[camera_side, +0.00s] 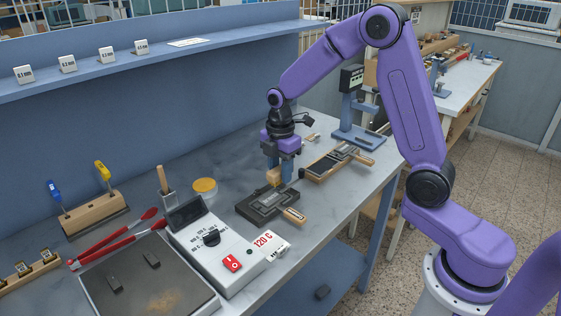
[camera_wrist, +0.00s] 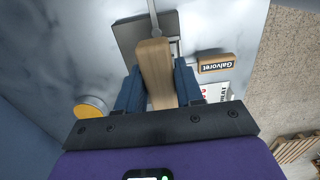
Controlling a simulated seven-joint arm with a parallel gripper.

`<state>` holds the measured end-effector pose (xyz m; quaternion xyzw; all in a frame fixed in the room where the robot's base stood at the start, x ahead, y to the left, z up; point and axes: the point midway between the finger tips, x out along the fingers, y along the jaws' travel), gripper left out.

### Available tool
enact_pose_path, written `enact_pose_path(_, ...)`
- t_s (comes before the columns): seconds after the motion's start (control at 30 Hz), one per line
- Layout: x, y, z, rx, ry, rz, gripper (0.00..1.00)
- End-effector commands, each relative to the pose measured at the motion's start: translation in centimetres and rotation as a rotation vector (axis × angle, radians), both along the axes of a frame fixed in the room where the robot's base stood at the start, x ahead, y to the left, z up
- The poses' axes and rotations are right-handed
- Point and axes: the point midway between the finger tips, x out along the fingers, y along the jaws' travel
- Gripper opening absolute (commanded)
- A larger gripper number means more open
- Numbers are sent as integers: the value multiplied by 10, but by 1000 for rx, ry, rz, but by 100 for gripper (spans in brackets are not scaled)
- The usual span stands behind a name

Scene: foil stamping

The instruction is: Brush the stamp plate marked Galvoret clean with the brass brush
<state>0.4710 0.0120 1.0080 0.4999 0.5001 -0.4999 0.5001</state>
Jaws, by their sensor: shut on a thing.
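My gripper (camera_side: 279,172) is shut on the wooden handle of the brush (camera_wrist: 154,62), seen between the blue fingers in the wrist view. The brush also shows as a tan block (camera_side: 273,176) in the side view. It is held over the far part of the dark stamp plate (camera_side: 262,208). The plate's wooden handle (camera_side: 294,215) sticks out toward the table's front edge; its label reads Galvoret (camera_wrist: 216,64) in the wrist view. The bristles are hidden or too small to make out, so I cannot tell whether they touch the plate.
A second plate with a wooden handle (camera_side: 338,163) lies to the right. A control box (camera_side: 218,250) with a 120 C card (camera_side: 270,243) stands to the left, near a yellow-lidded tin (camera_side: 205,186). A blue stand (camera_side: 358,125) is at the back right. Red tongs (camera_side: 112,240) lie further left.

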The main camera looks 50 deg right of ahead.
Motion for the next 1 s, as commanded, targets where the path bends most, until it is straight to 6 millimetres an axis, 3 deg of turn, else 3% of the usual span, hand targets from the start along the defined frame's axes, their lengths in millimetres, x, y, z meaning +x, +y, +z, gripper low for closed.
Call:
enact_pose_path(0.37, -1, 2, -41, -1, 4, 1, 12)
enact_pose_path(0.4, 0, 7, -38, 0, -1, 3, 8)
enact_pose_path(1.0, 0, 62, -39, 0, 1, 2, 8)
